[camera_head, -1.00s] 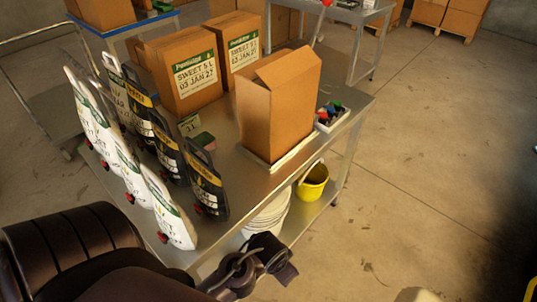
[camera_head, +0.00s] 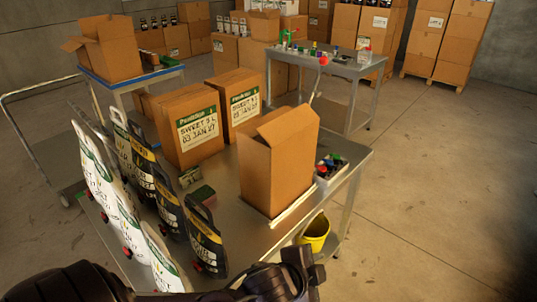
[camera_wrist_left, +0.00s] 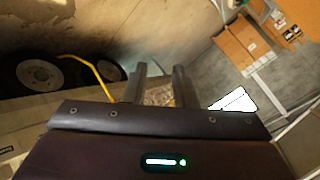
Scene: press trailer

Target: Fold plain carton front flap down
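The plain carton (camera_head: 270,175) stands upright on the near right part of the steel table (camera_head: 232,222). It is brown and bears no label on the sides I see. At its top, at least one flap (camera_head: 289,127) stands raised and slanted; I cannot tell the front flap apart for sure. My left gripper (camera_head: 303,270) is low in front of the table, below and apart from the carton. In the left wrist view its two fingers (camera_wrist_left: 159,85) are apart with nothing seen held between them. My right gripper is not in view.
Two labelled cartons (camera_head: 190,130) stand behind. A small tray of coloured caps (camera_head: 328,170) sits right of the plain carton. A yellow bucket (camera_head: 316,235) is below. Floor to the right is clear.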

